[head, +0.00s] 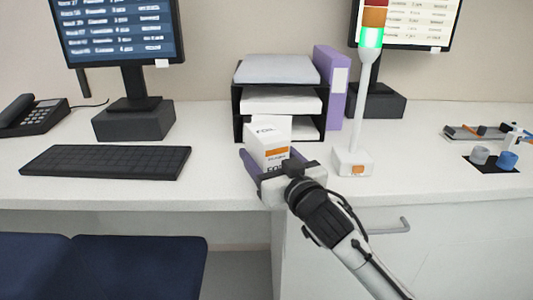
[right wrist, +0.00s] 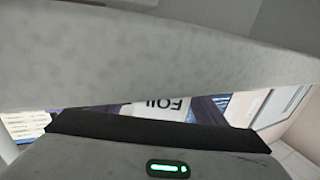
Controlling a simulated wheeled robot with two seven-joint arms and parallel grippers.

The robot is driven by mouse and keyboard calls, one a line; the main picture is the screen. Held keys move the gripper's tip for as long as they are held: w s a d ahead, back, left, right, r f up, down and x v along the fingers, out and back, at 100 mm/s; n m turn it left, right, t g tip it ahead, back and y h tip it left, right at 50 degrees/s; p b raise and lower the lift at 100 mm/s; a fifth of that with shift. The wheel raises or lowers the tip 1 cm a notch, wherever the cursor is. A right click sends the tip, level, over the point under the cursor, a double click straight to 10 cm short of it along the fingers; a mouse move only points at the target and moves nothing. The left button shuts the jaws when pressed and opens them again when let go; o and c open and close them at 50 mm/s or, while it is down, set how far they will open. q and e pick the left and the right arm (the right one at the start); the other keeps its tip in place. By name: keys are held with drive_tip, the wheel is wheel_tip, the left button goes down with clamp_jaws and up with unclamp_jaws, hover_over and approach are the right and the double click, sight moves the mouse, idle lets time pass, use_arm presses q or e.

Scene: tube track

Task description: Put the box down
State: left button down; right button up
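A white box (head: 268,143) with an orange band and dark lettering is at the front of the desk, in front of the paper trays. My right gripper (head: 267,160) reaches in from the lower right, with its purple fingers on either side of the box, closed on it. The gripper hides the box's lower part, so I cannot tell whether its base touches the desk. In the right wrist view, part of the box (right wrist: 165,106) shows with upside-down lettering reading FOIL. A broad pale speckled surface blocks most of that view. My left gripper is not in view.
A black tray stack (head: 237,110) with paper and a purple binder (head: 331,88) stand behind the box. A signal lamp (head: 354,161) stands just right. A keyboard (head: 105,162) lies left. The desk (head: 218,170) has bare space between keyboard and gripper; blue seats are in front.

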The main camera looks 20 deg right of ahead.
drive_tip(key=shift+r, duration=0.2)
drive_tip(key=s+d, duration=0.1)
drive_tip(key=s, duration=1.1)
drive_tip(key=shift+d, duration=0.2)
